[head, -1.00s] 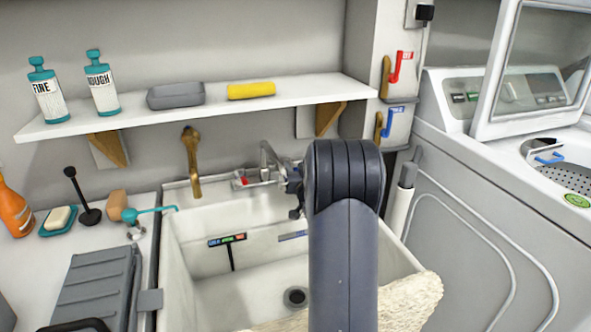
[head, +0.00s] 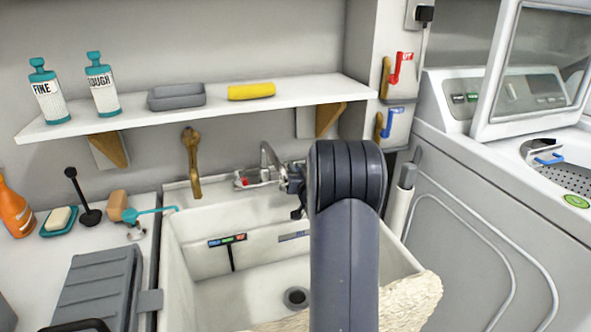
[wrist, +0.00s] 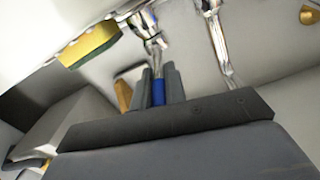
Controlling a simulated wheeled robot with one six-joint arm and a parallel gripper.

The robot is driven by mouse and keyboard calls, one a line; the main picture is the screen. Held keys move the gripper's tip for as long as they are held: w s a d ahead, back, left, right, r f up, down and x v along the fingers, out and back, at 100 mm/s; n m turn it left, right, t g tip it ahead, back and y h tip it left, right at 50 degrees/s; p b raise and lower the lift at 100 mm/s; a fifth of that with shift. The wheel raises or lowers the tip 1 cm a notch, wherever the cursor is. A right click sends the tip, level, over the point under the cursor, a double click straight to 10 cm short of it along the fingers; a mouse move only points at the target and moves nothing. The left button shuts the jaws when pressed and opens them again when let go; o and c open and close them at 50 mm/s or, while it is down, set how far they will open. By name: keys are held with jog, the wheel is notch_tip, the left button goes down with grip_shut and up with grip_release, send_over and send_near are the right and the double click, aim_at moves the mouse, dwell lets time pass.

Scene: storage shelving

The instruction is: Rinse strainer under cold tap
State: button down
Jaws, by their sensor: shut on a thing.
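My gripper (wrist: 159,80) is shut on a blue piece (wrist: 158,93), which looks like the cold tap's handle, just below chrome tap parts in the wrist view. In the head view my gripper (head: 297,188) is at the right of the chrome tap (head: 266,160), mostly hidden by my arm. The tap's red handle (head: 240,180) shows at its left. A teal long-handled tool (head: 150,211), possibly the strainer, lies at the sink's left rim; I cannot tell for sure. No water stream is visible.
The white sink (head: 180,265) is below, with a drain (head: 296,297) and a pale cloth (head: 410,300) over its front right. A washing machine (head: 480,200) stands at right.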

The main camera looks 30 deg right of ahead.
jog(key=shift+d+r+n+t+y+p, duration=0.15)
jog(key=shift+d+n+y+p, duration=0.35)
jog(key=shift+y+p, duration=0.3)
jog(key=shift+d+r+n+t+y+p, duration=0.15)
jog(key=shift+d+n+y+p, duration=0.2)
jog(key=shift+n+y+p, duration=0.4)
jog(key=shift+d+f+y, duration=0.1)
jog(key=shift+f+y, duration=0.05)
jog(key=shift+y, duration=0.5)
jog(key=c, duration=1.5)
grip_release()
jog(key=shift+f, duration=0.1)
jog(key=shift+o, duration=0.2)
jog(key=shift+s, duration=0.1)
jog(key=s, duration=1)
jog(key=shift+s+a, duration=0.2)
jog(key=shift+s, duration=0.2)
